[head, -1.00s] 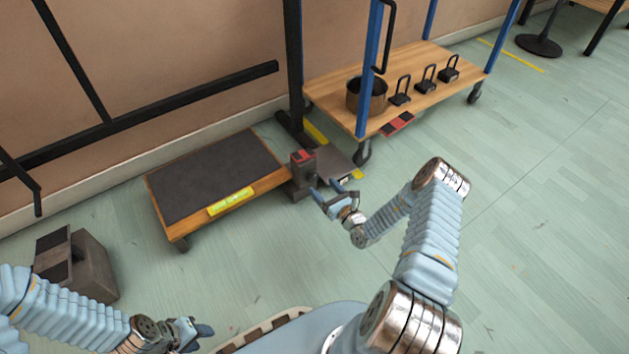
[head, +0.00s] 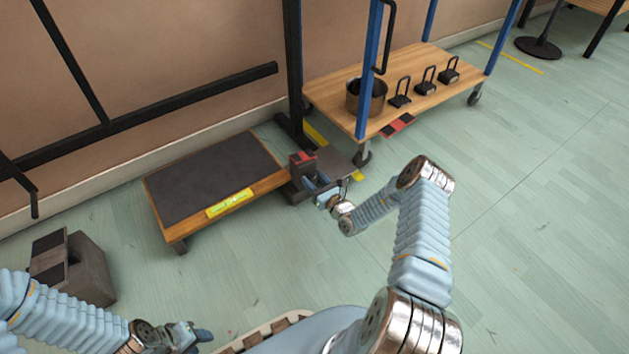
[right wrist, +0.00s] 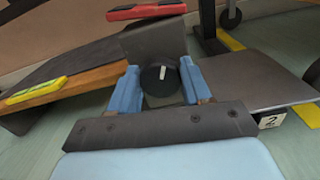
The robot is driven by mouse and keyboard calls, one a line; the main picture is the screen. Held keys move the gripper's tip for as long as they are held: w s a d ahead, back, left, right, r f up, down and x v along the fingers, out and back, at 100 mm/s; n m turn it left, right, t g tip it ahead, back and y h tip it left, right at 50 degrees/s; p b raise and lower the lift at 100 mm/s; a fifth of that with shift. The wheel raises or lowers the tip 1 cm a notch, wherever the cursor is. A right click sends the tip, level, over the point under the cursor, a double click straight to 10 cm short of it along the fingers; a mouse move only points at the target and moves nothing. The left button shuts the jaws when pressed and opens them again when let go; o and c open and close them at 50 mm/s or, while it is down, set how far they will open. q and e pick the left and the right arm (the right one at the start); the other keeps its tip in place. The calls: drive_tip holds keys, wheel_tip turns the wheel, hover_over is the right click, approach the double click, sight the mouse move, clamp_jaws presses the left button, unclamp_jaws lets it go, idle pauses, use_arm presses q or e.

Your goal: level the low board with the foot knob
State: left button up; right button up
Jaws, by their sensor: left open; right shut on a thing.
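The low board (head: 212,175) has a dark top and wooden edges and stands near the wall, left of centre in the head view. A yellow level strip (head: 230,202) lies along its front edge, and also shows in the right wrist view (right wrist: 37,90). The foot knob (right wrist: 160,80) is round and black with a white mark, in the right wrist view. My right gripper (right wrist: 160,88) has its blue fingers on both sides of the knob, shut on it. In the head view the knob is hidden. My left gripper (head: 198,335) is open and empty at the bottom, away from the board.
A dark post with a red top (head: 301,158) stands at the board's right corner. A grey plate (head: 333,162) lies beside it. A wooden cart (head: 430,75) holds a pot and several weights. A grey block (head: 88,268) stands at left. Floor at right is clear.

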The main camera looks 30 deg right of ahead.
drive_tip(key=shift+c, duration=0.7)
drive_tip(key=shift+n, duration=0.3)
drive_tip(key=shift+r+n+p, duration=0.1)
drive_tip(key=shift+n+p, duration=0.45)
drive_tip(key=shift+n, duration=0.05)
drive_tip(key=n+p, duration=0.2)
drive_tip(key=n, duration=0.3)
drive_tip(key=shift+a, duration=0.15)
drive_tip(key=n+p, duration=0.1)
drive_tip(key=n, duration=0.2)
drive_tip(key=shift+n, duration=0.4)
drive_tip(key=shift+a+f+n+p, duration=0.15)
drive_tip(key=shift+n+p, duration=0.25)
drive_tip(key=shift+n, duration=0.6)
drive_tip(key=shift+d+f+n+p, duration=0.1)
drive_tip(key=shift+n+p, duration=0.3)
drive_tip(key=shift+n, duration=0.6)
